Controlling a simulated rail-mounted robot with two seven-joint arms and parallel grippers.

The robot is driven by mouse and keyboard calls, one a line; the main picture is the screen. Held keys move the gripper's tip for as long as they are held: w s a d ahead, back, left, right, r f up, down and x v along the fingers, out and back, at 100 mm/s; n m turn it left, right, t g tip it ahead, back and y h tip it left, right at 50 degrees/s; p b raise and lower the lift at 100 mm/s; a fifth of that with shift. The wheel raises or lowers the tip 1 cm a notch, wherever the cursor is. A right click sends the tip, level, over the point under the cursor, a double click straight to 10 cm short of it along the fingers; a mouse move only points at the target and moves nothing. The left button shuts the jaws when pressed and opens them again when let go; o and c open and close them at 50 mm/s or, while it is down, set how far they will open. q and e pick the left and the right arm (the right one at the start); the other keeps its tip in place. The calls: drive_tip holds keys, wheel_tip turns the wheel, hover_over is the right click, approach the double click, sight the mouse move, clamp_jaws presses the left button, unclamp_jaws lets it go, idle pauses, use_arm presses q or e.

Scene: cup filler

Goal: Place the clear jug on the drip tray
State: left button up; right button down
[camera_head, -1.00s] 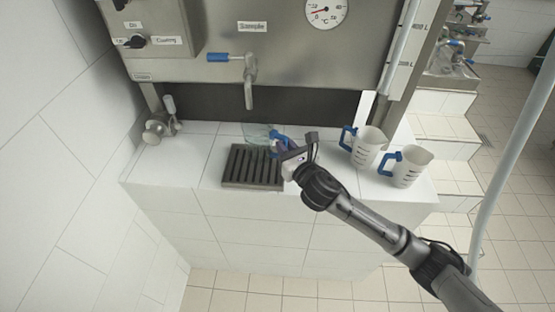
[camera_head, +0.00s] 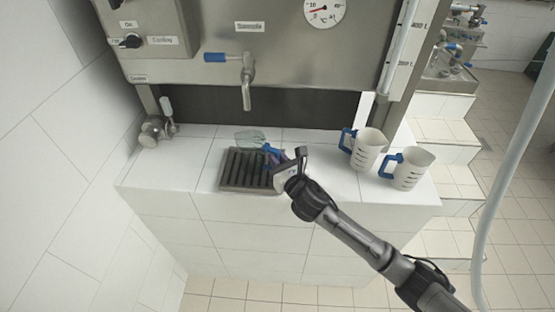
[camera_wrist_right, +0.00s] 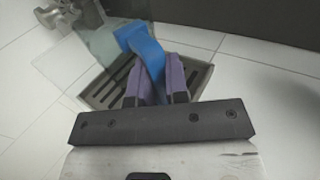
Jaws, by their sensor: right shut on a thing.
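The clear jug (camera_head: 249,136) is see-through with a blue handle (camera_head: 273,153). My right gripper (camera_head: 283,162) is shut on that handle, and the jug is over the back part of the dark slatted drip tray (camera_head: 231,180). In the right wrist view the purple fingers (camera_wrist_right: 156,84) close around the blue handle (camera_wrist_right: 143,50), with the clear wall (camera_wrist_right: 100,45) to its left and the tray (camera_wrist_right: 204,76) beneath. I cannot tell whether the jug touches the tray. My left gripper is not in view.
A tap (camera_head: 247,90) hangs from the steel machine above the tray. Two white jugs with blue handles stand to the right, one nearer the back (camera_head: 369,150) and one at the right (camera_head: 410,172). A metal valve (camera_head: 156,130) is at the left. White tiles lie clear between.

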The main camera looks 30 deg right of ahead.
drive_tip(key=shift+f, duration=0.1)
drive_tip(key=c, duration=1.1)
unclamp_jaws()
drive_tip(key=shift+s, duration=0.2)
drive_tip(key=shift+s+d+p, duration=0.15)
drive_tip(key=shift+s+p, duration=0.25)
drive_tip(key=shift+s, duration=2.5)
drive_tip(key=shift+s+d+p, duration=0.1)
drive_tip(key=shift+s+p, duration=0.3)
drive_tip(key=shift+s, duration=2.5)
